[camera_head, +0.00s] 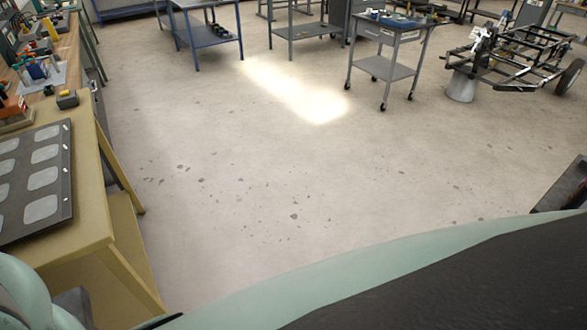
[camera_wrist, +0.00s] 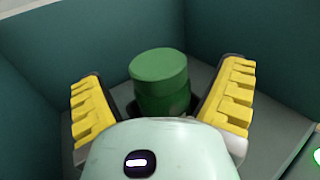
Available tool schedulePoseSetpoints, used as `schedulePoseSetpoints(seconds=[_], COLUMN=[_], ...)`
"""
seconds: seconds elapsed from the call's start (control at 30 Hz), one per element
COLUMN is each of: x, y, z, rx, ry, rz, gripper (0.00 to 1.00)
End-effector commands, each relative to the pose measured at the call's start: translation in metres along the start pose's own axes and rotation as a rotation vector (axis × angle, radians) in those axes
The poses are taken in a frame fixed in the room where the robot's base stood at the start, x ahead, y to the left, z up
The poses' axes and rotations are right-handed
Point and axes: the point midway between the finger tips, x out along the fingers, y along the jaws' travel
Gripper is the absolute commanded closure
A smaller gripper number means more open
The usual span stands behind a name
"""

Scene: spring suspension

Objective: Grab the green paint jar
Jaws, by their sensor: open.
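The green paint jar (camera_wrist: 160,80) shows in the wrist view as an upright green cylinder with a flat round lid. It stands in a corner between dark teal walls. My gripper (camera_wrist: 163,108) is open, with one yellow ridged finger on the left of the jar and one on the right. Gaps show between the jar and both fingers. The lower part of the jar is hidden behind my gripper's body. In the head view I see neither the jar nor my gripper.
Dark teal walls (camera_wrist: 250,45) rise close behind and beside the jar. In the head view a yellow workbench (camera_head: 85,225) with a dark panel (camera_head: 68,190) stands at the left. A grey cart (camera_head: 385,68) and a vehicle frame (camera_head: 510,60) stand farther back. The middle floor is clear.

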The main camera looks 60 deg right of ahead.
Motion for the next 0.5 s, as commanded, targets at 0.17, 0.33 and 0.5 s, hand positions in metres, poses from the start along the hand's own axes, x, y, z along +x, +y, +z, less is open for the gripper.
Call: schedulePoseSetpoints(seconds=[0.17, 0.33, 0.5], x=[0.0044, 0.0042, 0.0042], y=[0.0001, 0.0002, 0.0003], z=[-0.0003, -0.0001, -0.0001], rx=[-0.001, 0.000, 0.000], ry=[0.002, 0.001, 0.001], rz=[0.001, 0.001, 0.001], gripper=[0.08, 0.08, 0.23])
